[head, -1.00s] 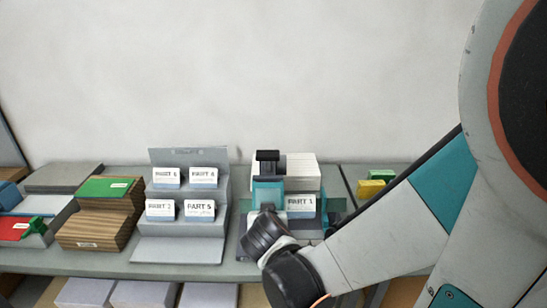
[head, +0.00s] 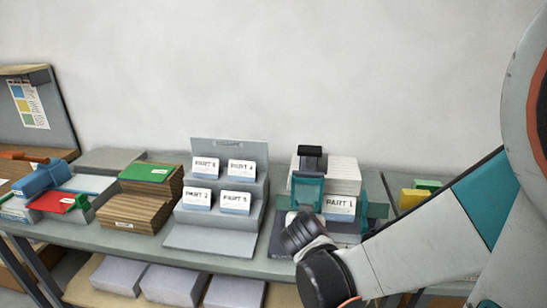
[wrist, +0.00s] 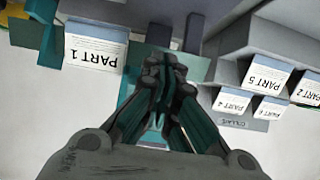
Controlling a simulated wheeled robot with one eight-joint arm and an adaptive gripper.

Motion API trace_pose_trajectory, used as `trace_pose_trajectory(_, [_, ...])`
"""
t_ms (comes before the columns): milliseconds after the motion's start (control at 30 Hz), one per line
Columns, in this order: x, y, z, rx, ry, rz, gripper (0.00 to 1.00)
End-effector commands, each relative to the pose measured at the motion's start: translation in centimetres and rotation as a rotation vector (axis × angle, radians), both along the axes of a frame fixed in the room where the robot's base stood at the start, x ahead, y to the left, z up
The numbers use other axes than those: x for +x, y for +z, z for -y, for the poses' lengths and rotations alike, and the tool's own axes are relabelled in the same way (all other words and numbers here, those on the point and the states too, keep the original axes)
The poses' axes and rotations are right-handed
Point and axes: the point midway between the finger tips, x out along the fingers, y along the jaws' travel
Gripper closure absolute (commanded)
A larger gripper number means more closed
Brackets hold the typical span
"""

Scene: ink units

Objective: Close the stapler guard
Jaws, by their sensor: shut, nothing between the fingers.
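The stapler (head: 310,160) has a black top above a teal body (head: 307,192) and stands on the bench right of the middle in the head view. A translucent teal panel (head: 375,212) stands out at its right side; I cannot tell for sure whether this is the guard or how far it is turned. My gripper (head: 303,222) is in front of the stapler's lower part and hides it. In the wrist view my gripper (wrist: 162,105) is shut and empty, its fingertips over teal parts. I cannot tell whether they touch.
A PART 1 card (head: 340,206) stands close beside the stapler, with a white paper stack (head: 342,172) behind. A stepped grey card rack (head: 218,222) is to the left, then brown stacks (head: 132,210). Yellow and green blocks (head: 413,196) lie to the right, near my arm.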

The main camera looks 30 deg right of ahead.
Motion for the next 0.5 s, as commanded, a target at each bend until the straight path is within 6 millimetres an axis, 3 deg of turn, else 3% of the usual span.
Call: trace_pose_trajectory(500, [0.02, 0.46, 0.04, -0.001, 0.000, 0.002, 1.00])
